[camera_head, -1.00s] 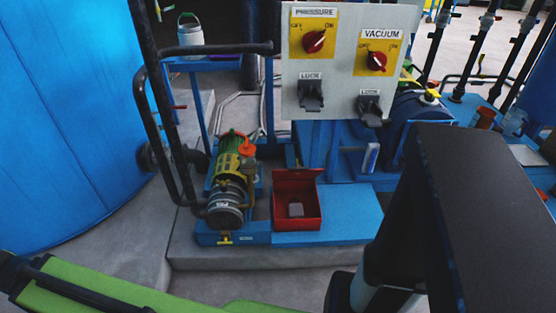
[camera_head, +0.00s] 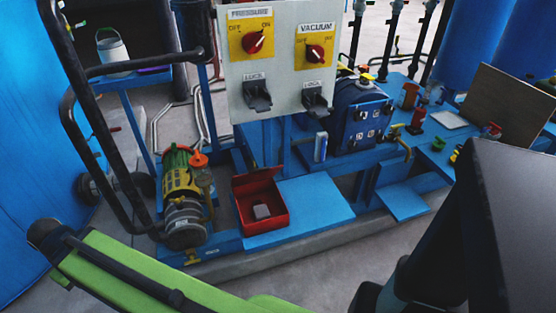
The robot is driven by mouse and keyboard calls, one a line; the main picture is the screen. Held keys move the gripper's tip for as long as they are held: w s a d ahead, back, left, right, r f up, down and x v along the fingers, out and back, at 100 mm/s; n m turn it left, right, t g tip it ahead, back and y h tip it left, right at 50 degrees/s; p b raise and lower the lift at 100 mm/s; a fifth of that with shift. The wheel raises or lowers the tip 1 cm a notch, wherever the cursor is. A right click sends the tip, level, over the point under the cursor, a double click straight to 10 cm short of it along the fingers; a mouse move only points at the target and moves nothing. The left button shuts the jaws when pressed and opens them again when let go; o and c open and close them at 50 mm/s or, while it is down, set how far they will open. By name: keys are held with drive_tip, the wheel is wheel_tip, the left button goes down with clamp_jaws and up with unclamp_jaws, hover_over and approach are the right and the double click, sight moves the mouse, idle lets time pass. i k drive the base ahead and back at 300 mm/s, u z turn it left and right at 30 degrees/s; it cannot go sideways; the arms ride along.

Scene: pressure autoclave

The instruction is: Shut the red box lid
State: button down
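The red box (camera_head: 264,222) sits on the blue platform, just right of the pump, with a small grey block (camera_head: 262,211) inside. Its red lid (camera_head: 256,178) stands raised at the back edge, so the box is open. My gripper is not in view. Large dark and green parts in the foreground look like my own arm and body, and none of them touches the box.
A green and yellow pump (camera_head: 183,190) stands left of the box. A grey control panel (camera_head: 281,62) hangs above and behind it. Black pipe rails (camera_head: 95,135) rise at the left. The blue platform (camera_head: 312,203) right of the box is bare.

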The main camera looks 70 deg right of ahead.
sight(256, 176)
drive_tip(key=z, duration=0.6)
drive_tip(key=k, duration=0.9)
drive_tip(key=u, duration=1.05)
drive_tip(key=i, duration=0.95)
drive_tip(key=u, duration=0.05)
